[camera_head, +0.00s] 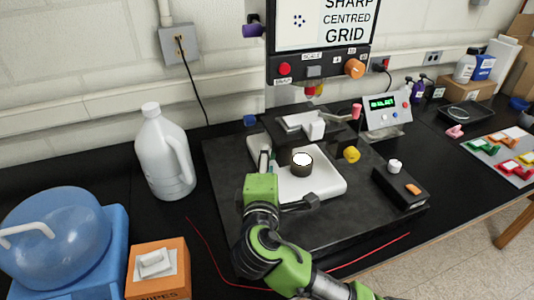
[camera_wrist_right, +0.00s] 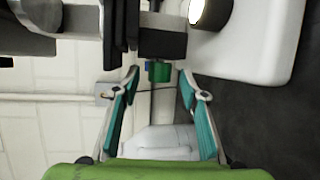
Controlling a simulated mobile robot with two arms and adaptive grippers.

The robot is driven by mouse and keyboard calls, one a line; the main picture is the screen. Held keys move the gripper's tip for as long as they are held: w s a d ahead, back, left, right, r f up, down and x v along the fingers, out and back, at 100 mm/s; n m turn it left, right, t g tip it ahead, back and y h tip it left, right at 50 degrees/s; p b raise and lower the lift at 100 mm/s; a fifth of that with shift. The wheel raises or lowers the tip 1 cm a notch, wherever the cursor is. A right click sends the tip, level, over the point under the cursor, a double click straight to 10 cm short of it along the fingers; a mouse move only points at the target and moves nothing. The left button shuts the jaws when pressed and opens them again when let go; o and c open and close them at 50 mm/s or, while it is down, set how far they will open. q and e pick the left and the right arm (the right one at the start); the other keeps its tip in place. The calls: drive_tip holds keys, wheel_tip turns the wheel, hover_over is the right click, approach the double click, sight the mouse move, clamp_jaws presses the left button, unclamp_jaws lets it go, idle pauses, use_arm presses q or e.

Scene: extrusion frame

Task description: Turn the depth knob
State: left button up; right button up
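No knob in view carries a readable "depth" label, so I cannot tell which one is the depth knob. The dark stage machine (camera_head: 365,222) has a blue knob (camera_head: 250,120) at its left and a yellow knob (camera_head: 352,155) at its right. An orange knob (camera_head: 355,69) is on the screen panel. My right gripper (camera_head: 265,152) is over the machine's left side, beside the white stage plate (camera_head: 325,185). In the right wrist view its teal-padded fingers (camera_wrist_right: 158,82) are apart and empty. A small blue-green part (camera_wrist_right: 158,71) shows beyond the fingertips. My left gripper is not in view.
A white jug (camera_head: 165,155), a blue water bottle (camera_head: 60,235) and an orange wipes box (camera_head: 158,270) stand at left. A control box with green display (camera_head: 384,112) and a tray of coloured pieces (camera_head: 500,155) are at right. A thin red cord lies in front.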

drive_tip(key=shift+w+f, duration=0.15)
drive_tip(key=shift+w, duration=0.8)
drive_tip(key=shift+c, duration=0.5)
drive_tip(key=shift+s, duration=0.1)
drive_tip(key=c, duration=1)
drive_tip(key=shift+f, duration=0.1)
drive_tip(key=shift+f+t+b, duration=0.3)
drive_tip(key=shift+t+b, duration=0.1)
drive_tip(key=shift+b, duration=0.7)
drive_tip(key=shift+r+m+t+b, duration=0.25)
drive_tip(key=shift+m+t+b, duration=0.05)
drive_tip(key=shift+b, duration=0.4)
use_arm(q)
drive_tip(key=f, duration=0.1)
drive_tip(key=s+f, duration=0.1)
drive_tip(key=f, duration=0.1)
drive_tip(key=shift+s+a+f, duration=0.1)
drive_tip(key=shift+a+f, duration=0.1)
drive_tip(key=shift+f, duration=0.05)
